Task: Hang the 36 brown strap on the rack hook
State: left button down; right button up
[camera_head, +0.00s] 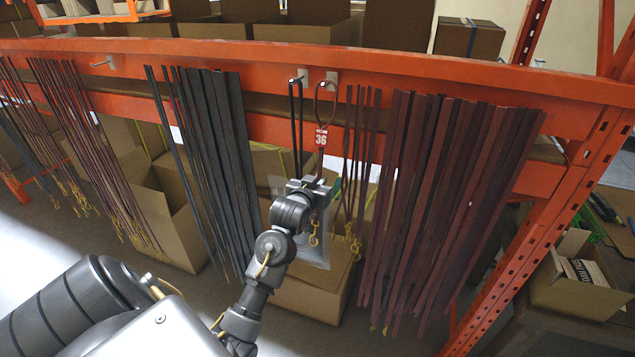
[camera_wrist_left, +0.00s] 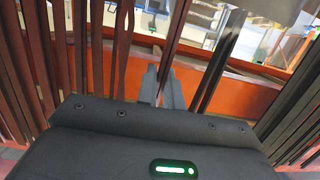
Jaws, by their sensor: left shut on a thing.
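The brown strap with the red and white 36 tag (camera_head: 321,138) hangs upright in the head view, its thin top loop (camera_head: 325,98) at the small hook (camera_head: 330,78) on the orange beam. I cannot tell whether the loop is over the hook or just in front of it. My left gripper (camera_head: 318,184) is shut on this strap below the tag. In the left wrist view the fingers (camera_wrist_left: 165,86) close on a brown strap (camera_wrist_left: 174,38); the rest of it is hidden behind the gripper. My right gripper is not in view.
A black strap (camera_head: 296,130) hangs on the hook just left. Dark straps (camera_head: 215,150) hang farther left, and dense brown straps (camera_head: 430,200) hang close on the right. Cardboard boxes (camera_head: 310,295) stand behind and below. The orange rack post (camera_head: 560,190) is at right.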

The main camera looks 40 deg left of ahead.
pick_arm(q)
jog(key=c, duration=1.5)
grip_release()
jog(key=shift+o, duration=0.2)
jog(key=shift+s+d, duration=0.1)
jog(key=shift+s, duration=0.15)
jog(key=b+v, duration=0.3)
jog(key=v, duration=0.7)
jog(key=shift+r+b, duration=0.2)
jog(key=shift+b, duration=0.1)
jog(key=shift+s, duration=0.1)
